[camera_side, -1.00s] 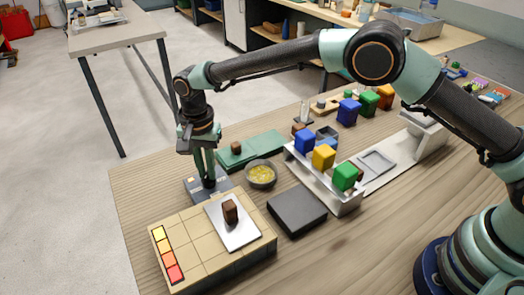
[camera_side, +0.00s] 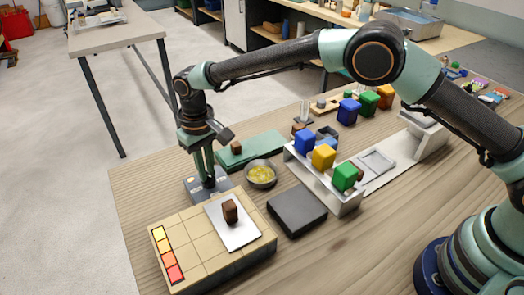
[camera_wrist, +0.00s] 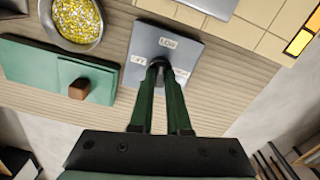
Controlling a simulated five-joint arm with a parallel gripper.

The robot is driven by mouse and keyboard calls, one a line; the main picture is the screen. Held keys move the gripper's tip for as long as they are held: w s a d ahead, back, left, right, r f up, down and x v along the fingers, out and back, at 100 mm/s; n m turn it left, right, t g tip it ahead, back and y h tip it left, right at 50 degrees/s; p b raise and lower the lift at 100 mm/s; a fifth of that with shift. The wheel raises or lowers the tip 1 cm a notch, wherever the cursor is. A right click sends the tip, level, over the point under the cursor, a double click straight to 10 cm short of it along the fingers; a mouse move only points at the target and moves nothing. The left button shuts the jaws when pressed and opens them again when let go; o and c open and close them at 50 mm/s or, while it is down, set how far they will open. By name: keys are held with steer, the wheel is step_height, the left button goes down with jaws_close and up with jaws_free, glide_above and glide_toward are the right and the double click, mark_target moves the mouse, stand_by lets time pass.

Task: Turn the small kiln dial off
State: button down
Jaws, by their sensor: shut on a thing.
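The small kiln dial is a dark round knob (camera_wrist: 158,66) on a grey control plate (camera_wrist: 180,55). In the wrist view the plate carries a label that reads LOW, and a second label to its left that I cannot read clearly. My gripper (camera_wrist: 159,85) is shut on the dial, with its green fingers on both sides of it. In the side view my gripper (camera_side: 207,176) points down at the plate (camera_side: 192,188), and the fingers hide most of the dial. I cannot make out the dial's pointer.
The tan tiled kiln block (camera_side: 185,225) stands in front, with a white plate (camera_side: 240,237) and brown block (camera_side: 230,211) on it.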

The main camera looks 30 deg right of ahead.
steer(key=n, duration=0.4)
steer(key=shift+n, duration=0.3)
steer(key=n, duration=0.3)
steer(key=shift+r+n, duration=0.1)
steer(key=shift+n, duration=0.3)
steer(key=n, duration=0.3)
steer(key=shift+n, duration=2)
steer(key=c, duration=0.9)
jaws_free()
